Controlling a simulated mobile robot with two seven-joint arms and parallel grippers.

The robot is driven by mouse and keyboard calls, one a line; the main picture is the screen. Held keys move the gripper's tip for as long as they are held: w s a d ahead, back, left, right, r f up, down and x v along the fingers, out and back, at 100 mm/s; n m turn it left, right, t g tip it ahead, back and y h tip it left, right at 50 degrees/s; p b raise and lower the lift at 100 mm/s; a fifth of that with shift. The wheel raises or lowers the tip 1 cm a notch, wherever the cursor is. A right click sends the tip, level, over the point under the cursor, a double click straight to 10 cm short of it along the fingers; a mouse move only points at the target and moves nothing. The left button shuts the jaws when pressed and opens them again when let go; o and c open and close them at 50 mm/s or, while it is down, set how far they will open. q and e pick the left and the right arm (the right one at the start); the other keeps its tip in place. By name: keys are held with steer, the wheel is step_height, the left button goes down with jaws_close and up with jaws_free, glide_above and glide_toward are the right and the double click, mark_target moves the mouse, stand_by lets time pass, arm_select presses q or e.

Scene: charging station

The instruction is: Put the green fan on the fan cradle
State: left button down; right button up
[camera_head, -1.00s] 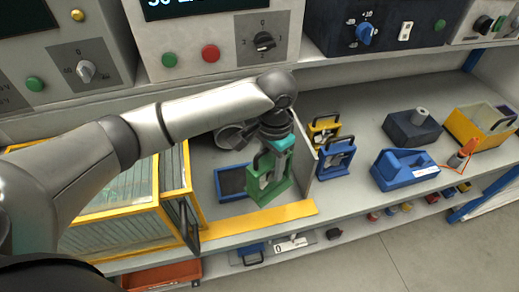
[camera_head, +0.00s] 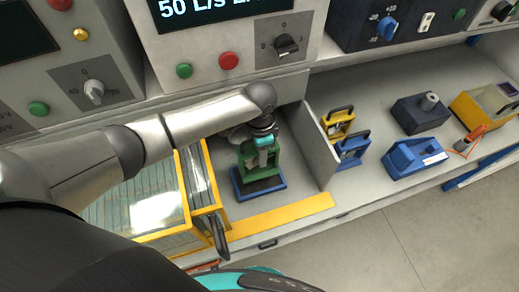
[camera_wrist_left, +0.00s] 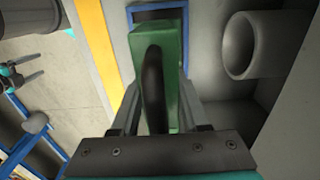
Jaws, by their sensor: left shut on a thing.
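The green fan (camera_head: 263,168) is an upright green block with a dark handle. My left gripper (camera_head: 262,140) is shut on its handle from above. The blue fan cradle (camera_head: 242,192) is a low tray on the bench, directly under the fan, with its rim showing around the fan's foot. I cannot tell whether the fan rests fully in it. In the left wrist view the green fan (camera_wrist_left: 170,75) fills the middle and a blue cradle edge (camera_wrist_left: 135,12) shows beyond it. My right gripper (camera_wrist_left: 25,80) shows small at the left there, its fingers apart and empty.
A yellow-framed glass case (camera_head: 160,205) stands left, its open door beside the cradle. A grey divider (camera_head: 316,150) stands right, with yellow (camera_head: 338,124) and blue (camera_head: 352,148) handled units behind it. A grey pipe (camera_wrist_left: 240,45) is close to the fan. A yellow strip (camera_head: 285,215) marks the front.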

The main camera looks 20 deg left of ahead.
arm_select(q)
steer(key=shift+a+p, duration=0.1)
steer(key=shift+p, duration=0.3)
steer(key=shift+w+f+b, duration=0.1)
steer(key=shift+f+b, duration=0.8)
steer(key=shift+f, duration=0.6)
steer(key=shift+f+b, duration=1.1)
steer(key=shift+f, duration=0.7)
arm_select(e)
steer(key=shift+w+a+f, duration=0.15)
steer(key=shift+w+f, duration=0.1)
steer(key=shift+f, duration=0.55)
steer(key=shift+w+a+f, duration=0.15)
steer(key=shift+w+f, duration=0.05)
steer(key=shift+f, duration=0.55)
arm_select(q)
steer(key=shift+c, duration=1.6)
jaws_free()
arm_select(e)
steer(key=shift+d, duration=0.15)
arm_select(q)
step_height(320, 180, up, 15)
steer(key=shift+r+p, duration=0.15)
steer(key=shift+p, duration=0.95)
arm_select(e)
step_height(320, 180, up, 2)
steer(key=shift+r, duration=0.1)
